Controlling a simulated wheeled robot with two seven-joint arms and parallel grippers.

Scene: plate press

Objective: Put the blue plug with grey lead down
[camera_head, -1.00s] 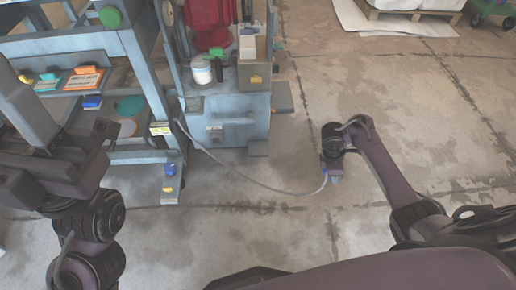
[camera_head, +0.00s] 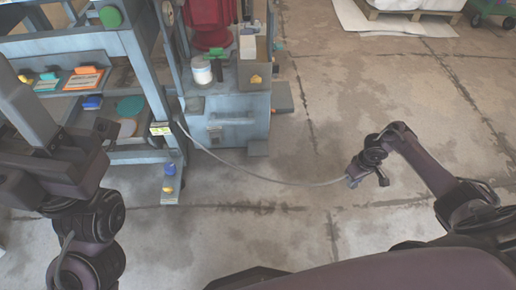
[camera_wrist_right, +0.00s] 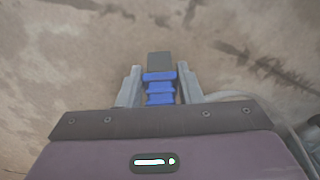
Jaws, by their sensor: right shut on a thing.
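My right gripper (camera_head: 352,181) is over the bare floor right of the machine, too small in the head view to show its fingers well. In the right wrist view its two pale fingers (camera_wrist_right: 159,74) are shut on the blue plug (camera_wrist_right: 160,91), one on each side. The plug is ribbed, with a dark grey end pointing away from the gripper. The grey lead (camera_head: 265,179) sags from the machine's post to the plug. My left arm is folded at the left of the head view; its fingers cannot be made out.
The blue-grey machine frame (camera_head: 149,92) with shelves stands at the left. A cabinet (camera_head: 238,118) carries a white tub (camera_head: 202,72). A blue knob (camera_head: 170,169) and a yellow one sit on its foot. A pallet (camera_head: 405,14) is at the back right. Concrete floor is clear between.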

